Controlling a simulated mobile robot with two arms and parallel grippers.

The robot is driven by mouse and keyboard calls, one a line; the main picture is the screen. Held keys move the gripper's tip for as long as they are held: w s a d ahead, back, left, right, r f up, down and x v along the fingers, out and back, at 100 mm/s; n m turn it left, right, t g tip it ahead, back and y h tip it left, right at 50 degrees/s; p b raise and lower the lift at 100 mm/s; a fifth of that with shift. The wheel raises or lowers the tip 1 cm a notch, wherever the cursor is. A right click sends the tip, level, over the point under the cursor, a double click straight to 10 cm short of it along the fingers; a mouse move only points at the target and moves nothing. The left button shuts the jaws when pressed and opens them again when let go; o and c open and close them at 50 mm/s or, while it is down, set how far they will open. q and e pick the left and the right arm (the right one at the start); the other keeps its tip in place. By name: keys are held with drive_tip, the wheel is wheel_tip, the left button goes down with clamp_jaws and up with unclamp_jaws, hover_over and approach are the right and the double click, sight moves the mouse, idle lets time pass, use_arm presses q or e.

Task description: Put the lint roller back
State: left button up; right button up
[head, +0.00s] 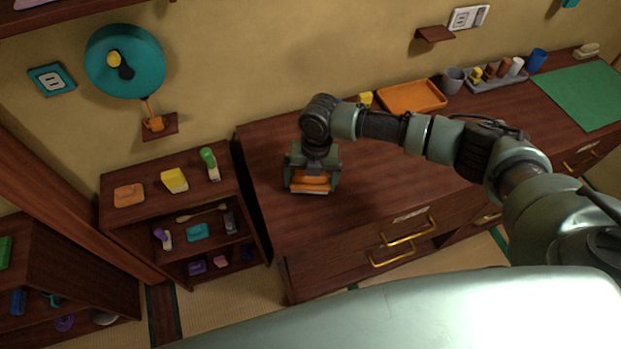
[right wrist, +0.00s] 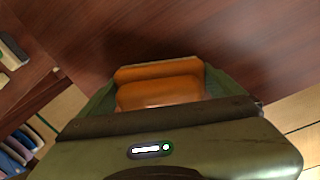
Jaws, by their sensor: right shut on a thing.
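My right gripper (head: 312,178) is shut on an orange block-like thing (head: 310,185), near the left end of the long dark wooden cabinet. In the right wrist view the orange thing (right wrist: 160,92) sits between the two green fingers, with the brown wood close behind it. I cannot tell whether it touches the cabinet top. I cannot tell for sure that it is the lint roller; its far side is hidden. A green-topped upright thing with a pale lower part (head: 210,165) stands on the small shelf at the left. My left gripper is not in view.
The small shelf (head: 150,168) also bears an orange block (head: 129,195) and a yellow block (head: 174,180). On the long cabinet (head: 265,165) are an orange tray (head: 412,97), a grey cup (head: 453,80) and a green mat (head: 585,95). The cabinet's left front is clear.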

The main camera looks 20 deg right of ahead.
drive_tip(key=shift+s+f, duration=0.1)
drive_tip(key=shift+f, duration=0.25)
drive_tip(key=o, duration=1.6)
drive_tip(key=r+b, duration=0.1)
drive_tip(key=r, duration=0.2)
drive_tip(key=r+b, duration=0.1)
drive_tip(key=r, duration=0.3)
drive_tip(key=d+r+b, duration=0.1)
drive_tip(key=r, duration=0.3)
drive_tip(key=shift+r, duration=0.55)
